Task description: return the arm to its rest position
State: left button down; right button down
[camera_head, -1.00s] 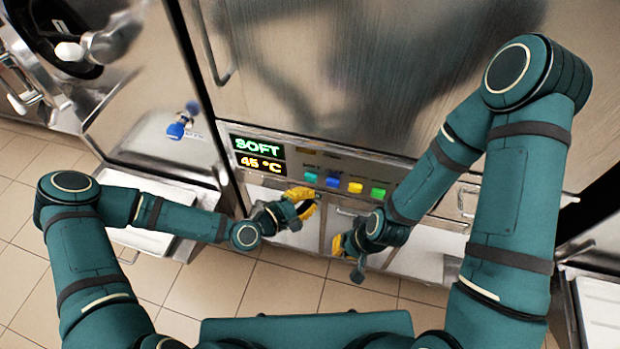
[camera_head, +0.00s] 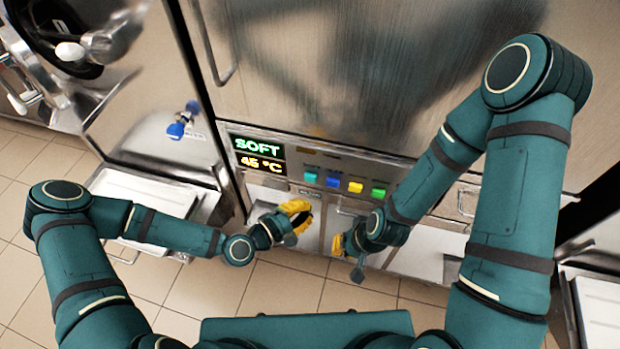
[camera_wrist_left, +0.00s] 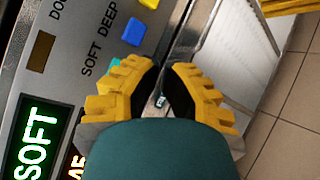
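My left arm comes in from the left of the head view, bent at the elbow. Its gripper (camera_head: 297,217) hangs in front of the freezer's lower front, below the display. In the left wrist view its two yellow fingers (camera_wrist_left: 166,75) stand a little apart with nothing held between them. My right arm reaches down from the right. Its gripper (camera_head: 347,250) is to the right of the left one, apart from it. Its fingers are partly hidden by its own wrist, so their opening is unclear.
The freezer's display (camera_head: 258,155) reads SOFT and 45 °C. A row of coloured buttons includes a blue one (camera_head: 333,180) and a yellow one (camera_head: 355,187). A white tray (camera_head: 145,190) is at the left. Tiled floor (camera_head: 215,285) is open below the left forearm.

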dwell(0.3)
pick_arm(q)
jog(key=s+a+f+m+g+y, duration=0.2)
jog(key=s+f+m+g+y, duration=0.1)
jog(key=s+f+m+g, duration=0.25)
jog(key=s+a+m+g+y, duration=0.2)
jog(key=a+m+y, duration=0.3)
jog(key=a, duration=0.3)
jog(key=shift+s+a+r+m+y, duration=0.25)
jog(key=shift+s+r+m+y, duration=0.15)
jog(key=shift+m, duration=0.05)
pick_arm(e)
jog(key=shift+w, duration=0.1)
dwell(1.0)
jog(key=c, duration=1.7)
grip_release()
grip_shut()
